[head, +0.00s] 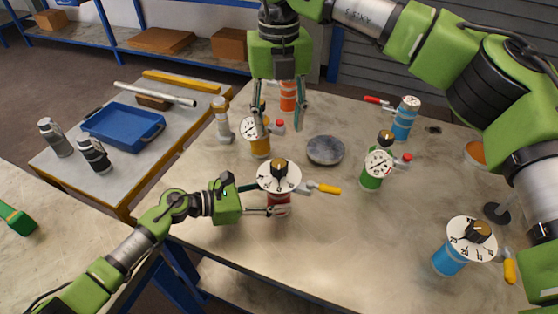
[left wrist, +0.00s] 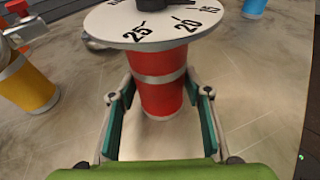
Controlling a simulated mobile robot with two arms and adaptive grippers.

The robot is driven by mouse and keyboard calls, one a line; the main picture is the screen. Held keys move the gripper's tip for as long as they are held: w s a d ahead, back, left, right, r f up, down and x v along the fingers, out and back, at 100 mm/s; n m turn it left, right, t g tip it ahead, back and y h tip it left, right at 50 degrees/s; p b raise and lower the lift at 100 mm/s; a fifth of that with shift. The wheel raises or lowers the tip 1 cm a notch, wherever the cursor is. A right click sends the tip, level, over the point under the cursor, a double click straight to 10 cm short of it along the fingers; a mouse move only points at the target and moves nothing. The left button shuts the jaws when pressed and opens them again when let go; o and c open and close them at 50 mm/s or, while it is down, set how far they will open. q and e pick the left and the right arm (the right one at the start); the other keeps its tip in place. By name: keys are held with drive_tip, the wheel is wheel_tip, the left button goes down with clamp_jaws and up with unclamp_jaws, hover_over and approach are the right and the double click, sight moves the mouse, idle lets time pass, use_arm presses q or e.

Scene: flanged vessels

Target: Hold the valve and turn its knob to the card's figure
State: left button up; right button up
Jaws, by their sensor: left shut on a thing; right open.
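The red valve (head: 278,199) stands on the table with a white dial (head: 266,183), a black knob (head: 279,168) and a yellow-ended lever. My left gripper (head: 278,210) is shut on its red body, below the dial. In the left wrist view the fingers lie on either side of the red body (left wrist: 160,97), and the dial (left wrist: 150,34) shows 25, 20 and 15; the knob is mostly cut off. My right gripper (head: 280,127) is open and points down, behind the red valve's knob and near the orange gauge vessel (head: 260,149). I cannot make out a card.
A blue valve (head: 449,261) with a similar dial stands at front right. A green gauge vessel (head: 371,182), a blue vessel (head: 403,122) and a round grey disc (head: 325,150) are farther back. A side table holds a blue tray (head: 122,130). The table's front middle is clear.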

idle(0.4)
use_arm(q)
drive_tip(key=o, duration=1)
drive_tip(key=shift+o, duration=0.2)
drive_tip(key=shift+a, duration=0.1)
